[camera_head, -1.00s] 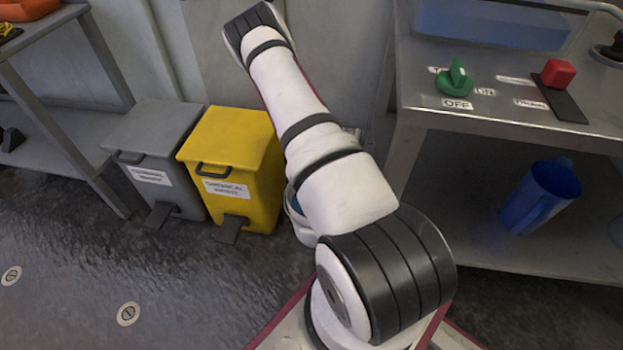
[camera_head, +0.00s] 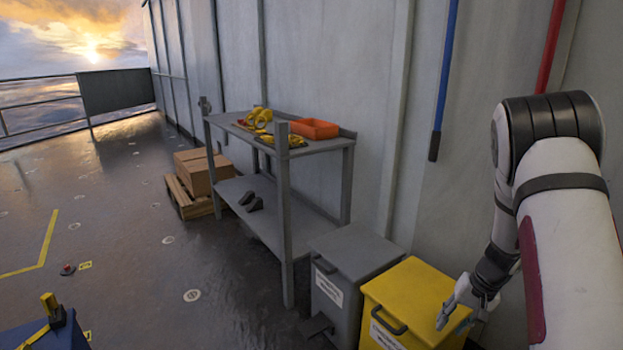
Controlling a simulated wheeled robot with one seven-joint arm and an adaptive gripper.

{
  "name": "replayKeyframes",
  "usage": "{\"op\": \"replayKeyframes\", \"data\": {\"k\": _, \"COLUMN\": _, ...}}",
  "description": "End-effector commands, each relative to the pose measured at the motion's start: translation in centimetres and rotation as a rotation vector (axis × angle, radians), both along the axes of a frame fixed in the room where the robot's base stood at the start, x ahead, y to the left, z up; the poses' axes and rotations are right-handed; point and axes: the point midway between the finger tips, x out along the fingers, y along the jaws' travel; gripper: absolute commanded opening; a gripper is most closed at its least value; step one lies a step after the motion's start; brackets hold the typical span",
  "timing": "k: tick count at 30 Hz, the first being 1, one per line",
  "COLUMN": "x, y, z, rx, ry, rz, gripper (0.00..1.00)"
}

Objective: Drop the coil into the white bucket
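My gripper (camera_head: 452,322) hangs at the lower right, in front of or over the yellow bin. Its pale fingers look spread apart, with nothing seen between them. Yellow objects (camera_head: 260,117) lie on the top shelf of the grey rack at the left, far from my gripper. One of them looks rounded like a coil, but it is too small to be sure. No white bucket can be made out in the current view.
The grey rack (camera_head: 285,215) holds an orange tray (camera_head: 314,128). Cardboard boxes (camera_head: 203,172) sit on a pallet. A blue box (camera_head: 45,335) is at lower left. The floor between is open.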

Motion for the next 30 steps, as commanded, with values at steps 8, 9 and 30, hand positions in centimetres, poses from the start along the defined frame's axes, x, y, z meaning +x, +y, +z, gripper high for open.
{"op": "replayKeyframes", "data": {"k": 8, "x": -2.0, "y": 8.7, "z": 12.4, "rx": 0.086, "ry": -0.042, "rz": 0.119, "gripper": 0.31}}
{"op": "replayKeyframes", "data": {"k": 9, "x": -2.7, "y": 9.8, "z": 13.8, "rx": 0.095, "ry": -0.042, "rz": 0.136, "gripper": 0.31}}
{"op": "replayKeyframes", "data": {"k": 30, "x": -24.1, "y": 21.9, "z": 29.1, "rx": -0.013, "ry": 0.020, "rz": 0.439, "gripper": 0.31}}
